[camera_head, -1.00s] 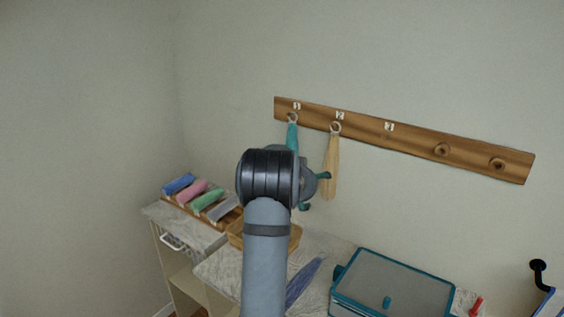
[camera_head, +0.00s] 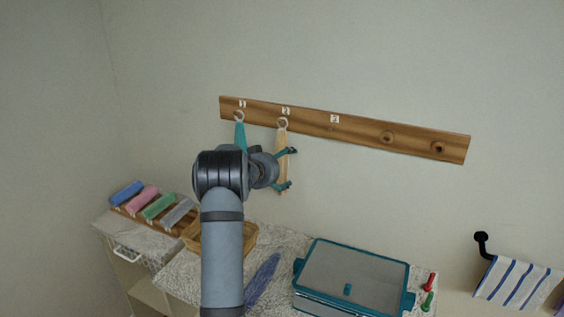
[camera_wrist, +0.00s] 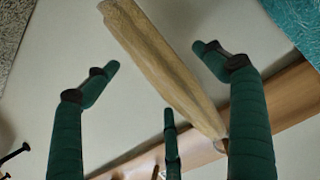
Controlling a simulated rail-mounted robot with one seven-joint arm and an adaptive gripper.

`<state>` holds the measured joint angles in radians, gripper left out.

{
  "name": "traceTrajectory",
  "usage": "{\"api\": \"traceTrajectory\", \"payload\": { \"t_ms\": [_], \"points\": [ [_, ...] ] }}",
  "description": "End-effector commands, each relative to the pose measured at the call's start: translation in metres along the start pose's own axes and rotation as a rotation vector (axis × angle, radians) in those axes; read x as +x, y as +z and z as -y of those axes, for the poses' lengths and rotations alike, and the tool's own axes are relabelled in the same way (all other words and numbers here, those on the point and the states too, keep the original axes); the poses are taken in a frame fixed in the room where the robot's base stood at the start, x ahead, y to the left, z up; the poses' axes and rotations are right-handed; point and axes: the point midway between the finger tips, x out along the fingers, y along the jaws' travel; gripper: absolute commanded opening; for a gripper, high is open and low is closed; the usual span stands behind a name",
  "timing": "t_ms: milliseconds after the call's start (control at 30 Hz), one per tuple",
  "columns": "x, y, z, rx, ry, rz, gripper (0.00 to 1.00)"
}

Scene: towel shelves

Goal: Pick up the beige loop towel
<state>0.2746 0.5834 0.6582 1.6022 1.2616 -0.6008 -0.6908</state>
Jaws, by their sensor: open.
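The beige loop towel (camera_head: 282,142) hangs by its loop from the wooden peg board under label 2. In the wrist view the beige towel (camera_wrist: 160,62) runs diagonally between the spread teal fingers of my gripper (camera_wrist: 155,65). In the head view my gripper (camera_head: 286,170) is at the towel's lower half, with a finger above and one below across it. The fingers are open and do not appear closed on the cloth. Whether any finger touches the towel is unclear.
A teal towel (camera_head: 240,134) hangs just left under label 1, and shows at the wrist view's upper right (camera_wrist: 297,25). The peg board (camera_head: 360,137) runs along the wall. Below are a basket (camera_head: 248,238), a teal-rimmed box (camera_head: 352,274), a blue cloth (camera_head: 262,280) and rolled towels (camera_head: 160,206).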

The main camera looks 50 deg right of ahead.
Motion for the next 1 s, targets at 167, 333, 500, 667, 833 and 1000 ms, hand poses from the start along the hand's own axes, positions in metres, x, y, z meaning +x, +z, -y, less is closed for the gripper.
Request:
{"api": "traceTrajectory", "payload": {
  "t_ms": [167, 333, 500, 667, 833, 1000],
  "points": [
    [0.025, 0.0, -0.002, 0.0, 0.001, 0.002, 0.84],
    [0.032, 0.002, -0.001, 0.0, -0.001, 0.001, 0.84],
    [0.032, 0.002, -0.001, 0.001, -0.001, 0.001, 0.83],
    [0.032, 0.002, -0.001, 0.001, 0.0, 0.001, 0.74],
    [0.032, 0.002, -0.001, 0.001, 0.0, 0.001, 0.64],
    [0.032, 0.002, -0.001, 0.001, 0.0, 0.001, 0.54]
  ]
}}
